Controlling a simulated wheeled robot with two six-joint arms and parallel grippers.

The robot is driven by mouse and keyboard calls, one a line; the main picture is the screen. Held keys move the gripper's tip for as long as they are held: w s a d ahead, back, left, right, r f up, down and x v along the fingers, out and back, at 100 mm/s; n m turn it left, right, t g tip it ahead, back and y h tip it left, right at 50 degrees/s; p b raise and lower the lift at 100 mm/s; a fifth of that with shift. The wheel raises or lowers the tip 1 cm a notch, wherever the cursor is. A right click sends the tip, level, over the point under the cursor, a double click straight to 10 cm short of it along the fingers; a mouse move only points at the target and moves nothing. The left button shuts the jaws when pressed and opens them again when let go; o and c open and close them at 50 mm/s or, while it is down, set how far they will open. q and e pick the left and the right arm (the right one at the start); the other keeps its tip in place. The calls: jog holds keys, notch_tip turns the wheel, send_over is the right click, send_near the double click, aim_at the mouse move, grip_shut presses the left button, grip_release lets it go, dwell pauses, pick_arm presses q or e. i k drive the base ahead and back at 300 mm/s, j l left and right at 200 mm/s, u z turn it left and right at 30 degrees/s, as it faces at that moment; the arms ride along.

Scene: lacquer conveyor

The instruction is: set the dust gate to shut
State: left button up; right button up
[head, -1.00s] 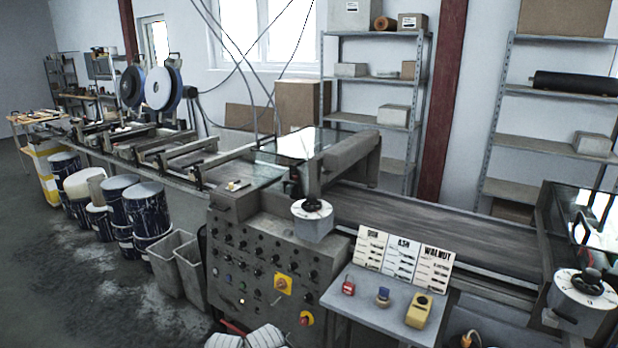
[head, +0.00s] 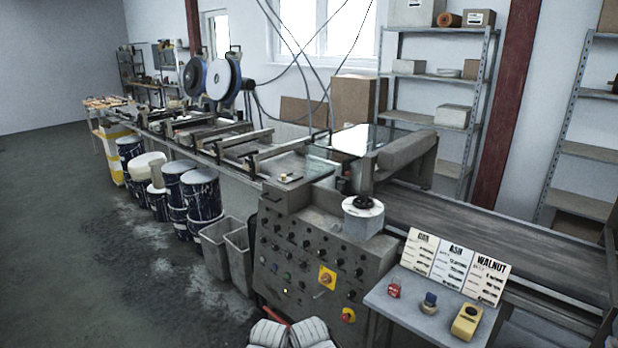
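I cannot tell any part in the head view to be the dust gate for sure. The grey control panel (head: 305,262) stands at the middle of the line, with several dark knobs and a few coloured buttons. On it are a yellow plate with a red knob (head: 326,277), a small pale lever (head: 320,294) just below that, and a red and yellow knob (head: 348,315) lower down. A white round dial with a black knob (head: 362,205) sits above the panel's right end. Their markings are too small to read. Neither of my grippers is in view.
A small grey table (head: 410,312) right of the panel holds wood sample cards (head: 455,262) and red, blue and yellow items. Grey bins (head: 238,252) and dark drums stand left of the panel. White ribbed objects (head: 290,333) lie before it. The floor at left is clear.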

aim_at(284, 179)
jog(key=i+j+z, duration=0.3)
jog(key=i, duration=0.4)
jog(key=i+j+z, duration=0.3)
jog(key=i+j, duration=0.3)
jog(key=i, duration=0.1)
